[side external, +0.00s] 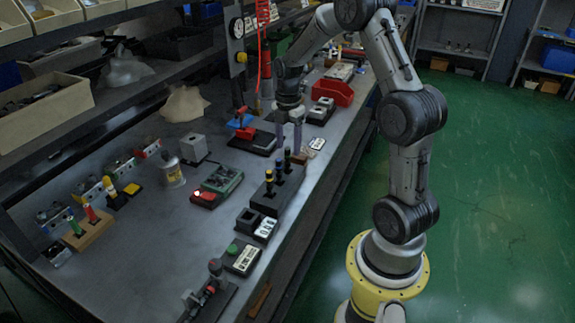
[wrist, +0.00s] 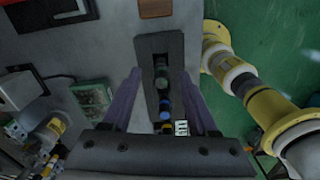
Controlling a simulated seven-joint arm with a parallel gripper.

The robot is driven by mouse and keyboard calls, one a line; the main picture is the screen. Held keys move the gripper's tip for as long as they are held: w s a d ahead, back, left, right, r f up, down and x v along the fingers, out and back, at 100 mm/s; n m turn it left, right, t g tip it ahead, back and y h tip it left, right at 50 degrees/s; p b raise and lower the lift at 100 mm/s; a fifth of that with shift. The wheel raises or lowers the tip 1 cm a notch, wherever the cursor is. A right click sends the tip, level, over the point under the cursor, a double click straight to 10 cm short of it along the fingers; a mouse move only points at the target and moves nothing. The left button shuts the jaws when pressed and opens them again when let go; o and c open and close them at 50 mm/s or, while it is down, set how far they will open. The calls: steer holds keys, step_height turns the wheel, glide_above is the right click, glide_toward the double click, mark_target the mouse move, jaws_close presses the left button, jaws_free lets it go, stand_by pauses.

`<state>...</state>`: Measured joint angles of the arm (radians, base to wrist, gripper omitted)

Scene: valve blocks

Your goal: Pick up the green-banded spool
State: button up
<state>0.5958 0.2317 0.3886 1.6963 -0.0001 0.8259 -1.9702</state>
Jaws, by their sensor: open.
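A black valve block (side external: 264,203) stands on the bench with three dark spools upright in a row. It also shows in the wrist view (wrist: 146,50). The green-banded spool (wrist: 161,82) is the one farthest from the blue and yellow ones' front end; its band is dim. In the side view it appears to be the rear spool (side external: 287,159), its band colour hard to tell. My gripper (side external: 289,148) is open and empty, pointing down, its fingertips close above this rear spool. In the wrist view the spool shows between the purple fingers (wrist: 161,76); I see no contact.
The blue-banded spool (wrist: 165,104) and yellow-banded spool (side external: 269,177) stand close by in the same block. A green circuit board (side external: 222,179) lies left of it. A red bin (side external: 334,92) is farther back. Bare bench lies between block and board.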

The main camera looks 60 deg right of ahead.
mark_target(287, 162)
steer(key=shift+a+f, duration=0.2)
steer(key=shift+f, duration=1.45)
steer(key=shift+a+f, duration=0.2)
steer(key=shift+f, duration=1.4)
jaws_close()
